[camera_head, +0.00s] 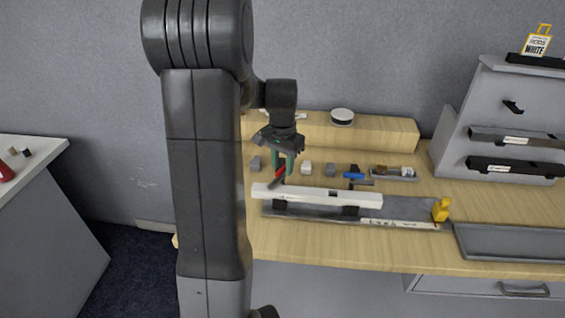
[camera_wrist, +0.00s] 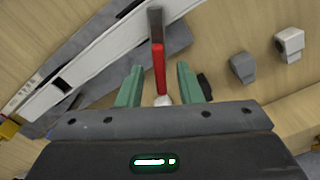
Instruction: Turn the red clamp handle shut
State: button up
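The red clamp handle (camera_head: 278,177) stands tilted at the left part of the white bar on the workbench. In the wrist view the red handle (camera_wrist: 160,68) lies between my two green fingers, with a dark flat metal arm (camera_wrist: 155,24) beyond it. My gripper (camera_head: 282,164) points down over the handle. In the wrist view my gripper (camera_wrist: 160,80) is open, with a visible gap on each side of the handle. The white bar (camera_head: 300,192) lies along a grey plate. The clamp's base is mostly hidden by the bar and my gripper.
A blue-handled clamp (camera_head: 353,175) stands right of the red one. Small grey and white blocks (camera_head: 306,168) sit behind the bar. A yellow piece (camera_head: 440,209) stands near the plate's right end. A grey tray (camera_head: 510,242) and a sloped rack (camera_head: 500,115) are at right.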

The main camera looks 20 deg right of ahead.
grip_shut()
jog(key=shift+n, duration=2.8)
grip_release()
